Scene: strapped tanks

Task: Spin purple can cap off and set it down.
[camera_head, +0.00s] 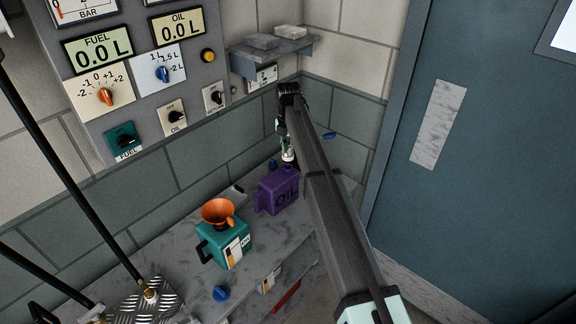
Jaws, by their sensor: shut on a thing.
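The purple can (280,191), marked OIL, stands upright on the grey bench near the wall corner. My gripper (288,157) points down at the top of the can, at its right side. Its fingers are shut on what appears to be the can's cap, which the fingers hide. I cannot tell whether the cap is seated on the can or loose. A small blue piece (272,164) shows just behind the can's top left.
A teal can (234,247) with an orange funnel (218,212) stands left of the purple can. A blue cap (221,293) lies on the bench (190,262) in front. The control panel (140,75) is at upper left. A wall shelf (270,57) holds grey blocks.

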